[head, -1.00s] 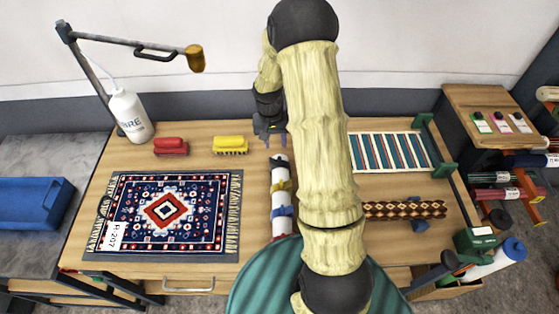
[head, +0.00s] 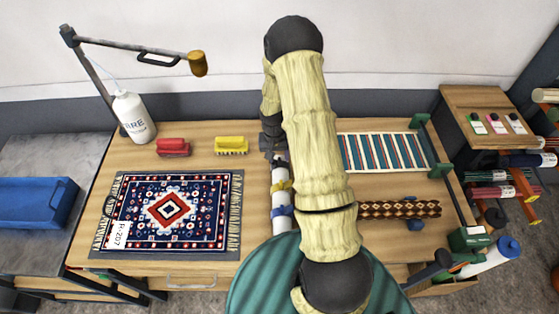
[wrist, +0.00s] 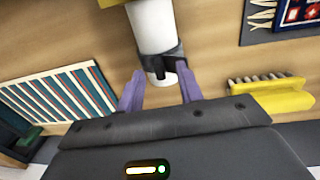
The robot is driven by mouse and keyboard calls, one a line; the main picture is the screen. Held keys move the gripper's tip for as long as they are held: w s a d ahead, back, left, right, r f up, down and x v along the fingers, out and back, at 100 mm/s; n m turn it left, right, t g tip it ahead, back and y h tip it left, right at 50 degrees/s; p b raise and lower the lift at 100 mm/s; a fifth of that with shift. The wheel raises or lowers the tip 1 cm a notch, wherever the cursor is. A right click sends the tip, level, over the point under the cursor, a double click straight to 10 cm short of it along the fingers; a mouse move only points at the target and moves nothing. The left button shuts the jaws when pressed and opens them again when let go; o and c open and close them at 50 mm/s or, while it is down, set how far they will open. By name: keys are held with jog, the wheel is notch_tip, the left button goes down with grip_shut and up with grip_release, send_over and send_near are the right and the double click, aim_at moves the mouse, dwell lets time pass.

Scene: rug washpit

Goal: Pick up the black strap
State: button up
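The black strap (wrist: 161,61) is wrapped around the end of a white roll (wrist: 152,27) in the wrist view. In the head view the roll (head: 280,199) lies on the table, also banded by a yellow strap (head: 281,187) and a blue strap (head: 281,211). The black strap is mostly hidden behind my gripper there. My gripper (wrist: 160,74) is open, with its purple fingers apart at either side of the strap's near edge. I cannot tell whether they touch it. The gripper also shows at the roll's far end in the head view (head: 274,158).
A yellow brush (head: 231,146) and a red brush (head: 173,148) stand left of the roll. A patterned rug (head: 168,211) lies at the left. A striped weaving (head: 383,152) and a brown patterned strip (head: 400,209) lie right of my arm.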

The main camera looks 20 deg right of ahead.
jog(key=shift+f, duration=1)
jog(key=shift+d, duration=0.1)
jog(key=shift+c, duration=0.3)
grip_shut()
